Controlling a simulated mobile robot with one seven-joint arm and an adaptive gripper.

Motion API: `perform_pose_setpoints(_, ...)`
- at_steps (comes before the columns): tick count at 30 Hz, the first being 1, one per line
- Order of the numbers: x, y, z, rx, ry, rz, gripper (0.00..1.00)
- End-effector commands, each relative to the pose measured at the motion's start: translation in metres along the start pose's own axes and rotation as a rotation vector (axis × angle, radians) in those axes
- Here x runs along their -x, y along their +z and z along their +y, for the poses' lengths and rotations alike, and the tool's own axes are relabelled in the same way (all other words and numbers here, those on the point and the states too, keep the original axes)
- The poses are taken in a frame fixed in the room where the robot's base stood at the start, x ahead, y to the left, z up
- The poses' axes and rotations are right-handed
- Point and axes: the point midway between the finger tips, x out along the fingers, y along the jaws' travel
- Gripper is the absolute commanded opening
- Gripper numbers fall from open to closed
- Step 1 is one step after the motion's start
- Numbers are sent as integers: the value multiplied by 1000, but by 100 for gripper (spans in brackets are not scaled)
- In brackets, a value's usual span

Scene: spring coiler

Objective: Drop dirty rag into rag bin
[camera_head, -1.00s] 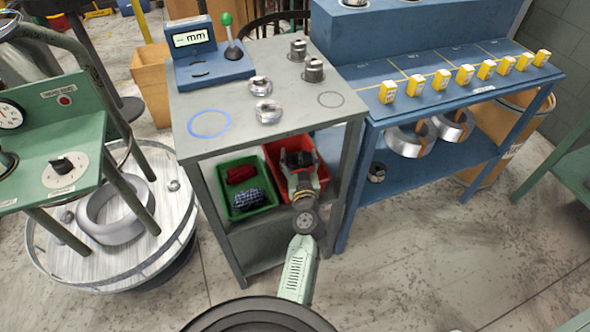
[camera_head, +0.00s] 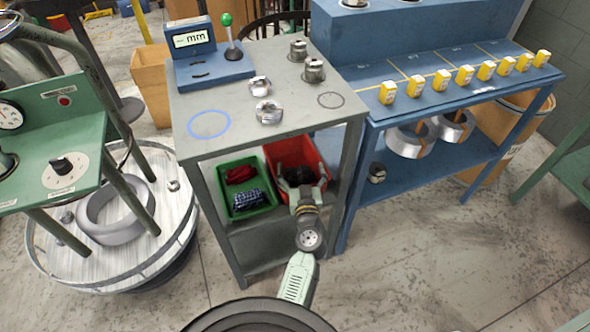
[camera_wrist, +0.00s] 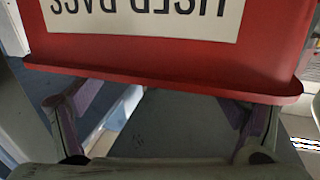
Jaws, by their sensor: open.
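The red bin (camera_head: 290,148) stands on the shelf under the grey table, beside a green bin. In the wrist view its red wall (camera_wrist: 150,56) fills the top, with an upside-down "USED RAGS" label.
The green bin (camera_head: 266,206) holds a red cloth (camera_head: 240,174) and a blue checked cloth (camera_head: 249,198). The grey tabletop (camera_head: 225,105) is above my gripper, with a table leg (camera_head: 343,185) close on the right. The floor in front is free.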

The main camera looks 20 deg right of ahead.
Motion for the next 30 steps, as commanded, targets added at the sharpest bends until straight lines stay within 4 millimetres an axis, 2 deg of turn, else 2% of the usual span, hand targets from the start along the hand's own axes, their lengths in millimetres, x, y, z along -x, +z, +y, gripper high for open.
perform_pose_setpoints(1,13,1,-2,-3,-1,-2,89)
perform_pose_setpoints(6,47,0,-1,0,-1,-2,89)
perform_pose_setpoints(12,70,0,-1,2,-1,-1,89)
perform_pose_setpoints(30,74,0,0,2,0,-1,89)
